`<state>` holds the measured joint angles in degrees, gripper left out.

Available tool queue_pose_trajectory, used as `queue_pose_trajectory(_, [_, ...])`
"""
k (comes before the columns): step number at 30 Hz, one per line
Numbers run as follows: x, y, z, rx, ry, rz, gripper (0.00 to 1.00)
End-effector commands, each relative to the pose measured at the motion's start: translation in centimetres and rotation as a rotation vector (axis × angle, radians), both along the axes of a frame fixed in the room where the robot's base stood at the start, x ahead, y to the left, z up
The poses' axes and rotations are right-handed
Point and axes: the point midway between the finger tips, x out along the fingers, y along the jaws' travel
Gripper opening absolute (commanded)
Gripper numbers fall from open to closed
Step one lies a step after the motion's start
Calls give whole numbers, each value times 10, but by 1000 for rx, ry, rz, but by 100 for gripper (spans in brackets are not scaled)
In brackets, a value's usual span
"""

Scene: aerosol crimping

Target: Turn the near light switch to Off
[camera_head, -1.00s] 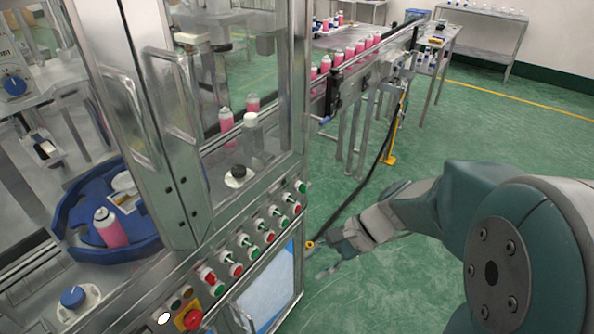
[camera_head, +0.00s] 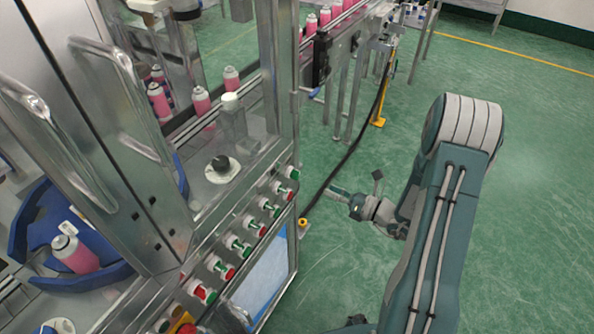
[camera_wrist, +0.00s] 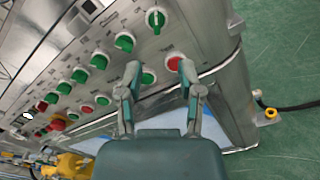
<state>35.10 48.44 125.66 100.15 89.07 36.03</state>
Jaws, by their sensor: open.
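A row of green turn switches runs along the machine's control panel (camera_head: 205,272). One green switch (camera_head: 236,243) shows midway along the row in the head view. In the wrist view, a green switch (camera_wrist: 155,20) is at the top of the row and another (camera_wrist: 124,42) is below left of it. The labels are too small to read, so I cannot tell which is the near light switch. My gripper (camera_head: 354,185) is open and empty, right of the panel's far end. In the wrist view, its fingers (camera_wrist: 159,72) appear over the panel near a red button (camera_wrist: 173,62) and a green button (camera_wrist: 147,77).
Pink cans (camera_head: 201,100) are inside. A black cable (camera_head: 345,160) runs down to the floor beyond the panel. The green floor at right is open.

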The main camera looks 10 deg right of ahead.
Motion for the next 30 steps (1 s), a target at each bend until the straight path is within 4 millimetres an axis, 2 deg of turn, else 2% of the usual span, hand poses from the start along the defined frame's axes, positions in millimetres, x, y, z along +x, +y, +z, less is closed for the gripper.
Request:
queue_pose_trajectory(18, [68, 69, 1, -6, -3, 7, 47])
queue_pose_trajectory(30, [75, 76, 1, -4, -1, 5, 47])
